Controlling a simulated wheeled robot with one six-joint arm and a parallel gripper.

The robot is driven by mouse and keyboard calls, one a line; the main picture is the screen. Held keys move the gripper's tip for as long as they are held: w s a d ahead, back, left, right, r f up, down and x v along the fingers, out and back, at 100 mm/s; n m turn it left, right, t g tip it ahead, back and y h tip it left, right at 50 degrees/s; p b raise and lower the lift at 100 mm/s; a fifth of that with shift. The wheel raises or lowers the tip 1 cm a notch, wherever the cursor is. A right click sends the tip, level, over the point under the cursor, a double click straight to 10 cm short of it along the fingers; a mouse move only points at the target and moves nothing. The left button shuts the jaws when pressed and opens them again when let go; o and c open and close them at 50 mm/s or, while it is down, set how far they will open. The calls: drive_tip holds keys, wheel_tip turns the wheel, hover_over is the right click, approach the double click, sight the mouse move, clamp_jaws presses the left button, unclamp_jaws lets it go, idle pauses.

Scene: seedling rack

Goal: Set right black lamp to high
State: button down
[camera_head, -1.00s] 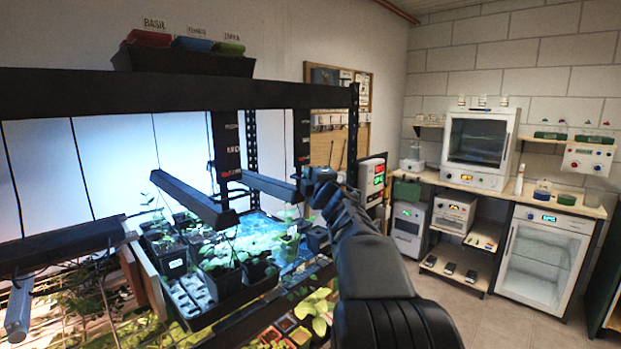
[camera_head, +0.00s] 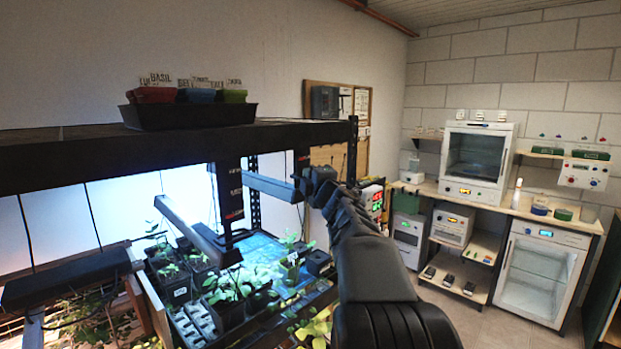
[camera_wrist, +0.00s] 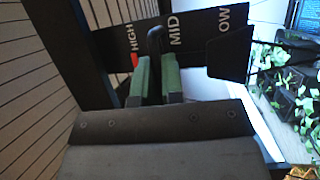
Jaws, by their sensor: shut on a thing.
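The right black lamp (camera_head: 270,187) is a dark bar under the rack's top beam, higher than the left black lamp (camera_head: 195,230). My gripper (camera_head: 316,180) is at its near right end. In the wrist view, my gripper's green-padded fingers (camera_wrist: 158,82) are shut on a thin black curved handle (camera_wrist: 155,38). Behind them is a black scale plate (camera_wrist: 195,30) reading HIGH, MID and a partly hidden LOW. A red marker (camera_wrist: 134,60) lies beside the word HIGH. The fingers hide the lower part of the handle; whether it sits in a notch cannot be told.
The black rack top (camera_head: 60,150) carries a dark tray (camera_head: 190,115) of small colored boxes. Seedling pots (camera_head: 230,295) stand below the lamps. A workbench with an oven-like unit (camera_head: 478,155) stands at the right, with open floor before it.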

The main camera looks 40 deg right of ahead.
drive_tip(key=shift+s+r, duration=0.1)
drive_tip(key=shift+r, duration=0.4)
drive_tip(key=c, duration=1.3)
unclamp_jaws()
drive_tip(key=shift+f, duration=0.1)
drive_tip(key=shift+o, duration=0.2)
drive_tip(key=shift+f, duration=0.1)
drive_tip(key=b+v, duration=0.2)
drive_tip(key=v, duration=1.1)
drive_tip(key=shift+s+f+b, duration=0.25)
drive_tip(key=shift+s+b, duration=0.05)
drive_tip(key=shift+b, duration=0.1)
